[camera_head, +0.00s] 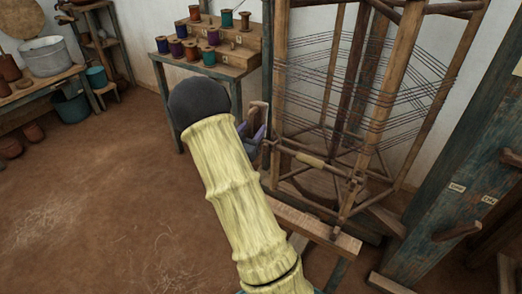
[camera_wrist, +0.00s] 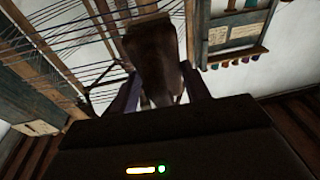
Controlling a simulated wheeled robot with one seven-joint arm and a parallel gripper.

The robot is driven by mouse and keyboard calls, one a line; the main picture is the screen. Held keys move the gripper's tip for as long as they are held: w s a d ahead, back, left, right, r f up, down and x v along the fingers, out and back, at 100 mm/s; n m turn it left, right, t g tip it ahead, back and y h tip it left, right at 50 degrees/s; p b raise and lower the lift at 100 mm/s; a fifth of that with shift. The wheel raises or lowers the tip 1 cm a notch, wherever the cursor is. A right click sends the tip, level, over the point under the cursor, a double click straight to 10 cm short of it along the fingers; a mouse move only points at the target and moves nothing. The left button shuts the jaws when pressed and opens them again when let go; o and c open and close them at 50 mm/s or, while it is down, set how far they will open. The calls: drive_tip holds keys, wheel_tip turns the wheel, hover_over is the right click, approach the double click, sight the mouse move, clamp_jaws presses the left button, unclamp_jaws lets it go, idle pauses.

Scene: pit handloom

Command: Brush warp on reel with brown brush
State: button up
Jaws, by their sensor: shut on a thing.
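The wooden reel (camera_head: 398,85) stands upright at the right of the head view. Dark warp threads (camera_head: 335,85) are wound around its posts. In the wrist view the threads (camera_wrist: 60,45) cross the upper left. My gripper (camera_wrist: 160,88) is shut on the brown brush (camera_wrist: 152,50), which points away from the wrist between the two fingers. In the head view my gripper (camera_head: 256,132) is mostly hidden behind my arm, just left of the reel. The brush's far end is near the threads; I cannot tell whether it touches them.
A stepped rack with coloured spools (camera_head: 208,45) stands behind, left of the reel. A bench with a metal pot (camera_head: 45,58) is at far left, with a blue tub (camera_head: 72,108) beneath. Blue loom posts (camera_head: 440,180) stand right.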

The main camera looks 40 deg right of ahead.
drive_tip(key=s+m+g+h+b, duration=0.1)
drive_tip(key=h+b, duration=0.1)
drive_tip(key=b, duration=0.1)
drive_tip(key=s+m+g+h+b, duration=0.1)
drive_tip(key=s+h+b, duration=0.1)
drive_tip(key=b, duration=0.2)
drive_tip(key=shift+s+d+m, duration=0.25)
drive_tip(key=shift+d+m, duration=0.05)
drive_tip(key=shift+d, duration=0.1)
drive_tip(key=shift+w, duration=0.2)
drive_tip(key=w+d+p, duration=0.1)
drive_tip(key=w+d, duration=0.2)
drive_tip(key=d, duration=0.6)
drive_tip(key=shift+w, duration=0.2)
drive_tip(key=shift+a, duration=0.1)
